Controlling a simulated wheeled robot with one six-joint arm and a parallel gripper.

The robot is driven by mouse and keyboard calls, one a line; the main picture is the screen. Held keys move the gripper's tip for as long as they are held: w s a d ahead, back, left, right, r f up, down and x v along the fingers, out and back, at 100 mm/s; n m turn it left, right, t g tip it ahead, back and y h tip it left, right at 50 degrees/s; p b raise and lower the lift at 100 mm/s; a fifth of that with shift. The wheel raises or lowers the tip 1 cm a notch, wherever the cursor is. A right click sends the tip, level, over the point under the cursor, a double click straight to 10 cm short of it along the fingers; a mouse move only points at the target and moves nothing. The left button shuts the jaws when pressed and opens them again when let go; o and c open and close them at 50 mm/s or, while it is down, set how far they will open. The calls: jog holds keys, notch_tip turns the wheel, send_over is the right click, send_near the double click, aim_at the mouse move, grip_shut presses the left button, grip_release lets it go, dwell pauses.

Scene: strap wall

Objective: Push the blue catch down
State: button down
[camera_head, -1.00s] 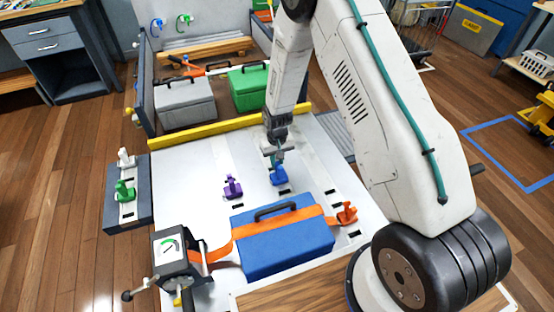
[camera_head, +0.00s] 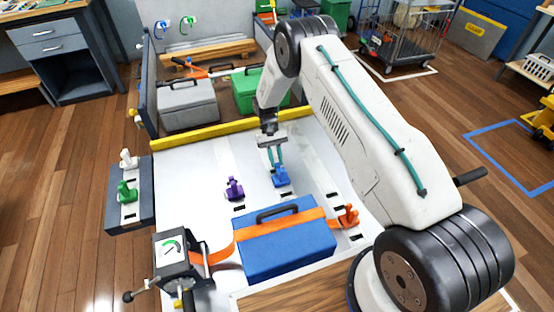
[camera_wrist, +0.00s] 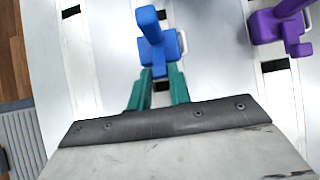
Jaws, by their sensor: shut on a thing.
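The blue catch (camera_head: 281,178) stands on the white panel, behind the blue case. It also shows in the wrist view (camera_wrist: 158,45), with its upper lobe pointing away from my gripper. My gripper (camera_head: 277,165) comes down on it from above and behind. Its two green fingers (camera_wrist: 160,84) are shut on the near part of the blue catch in the wrist view. The fingertips partly hide that near part. A dark slot shows in the panel strip beside the catch.
A purple catch (camera_head: 233,188) stands to the left and an orange catch (camera_head: 347,216) to the front right. The blue case (camera_head: 285,245) lies under an orange strap (camera_head: 262,229) in front. Green (camera_head: 127,191) and white catches (camera_head: 127,159) stand on a grey block at left.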

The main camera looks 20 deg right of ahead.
jog(key=shift+w+f+g, duration=0.25)
jog(key=shift+f+g, duration=0.25)
jog(key=shift+g, duration=0.45)
jog(key=shift+w+f+g, duration=0.25)
jog(key=shift+f+g, duration=0.2)
jog(key=shift+g, duration=0.5)
jog(key=c, duration=1.3)
grip_release()
jog(key=shift+v, duration=3.9)
jog(key=shift+f, duration=0.15)
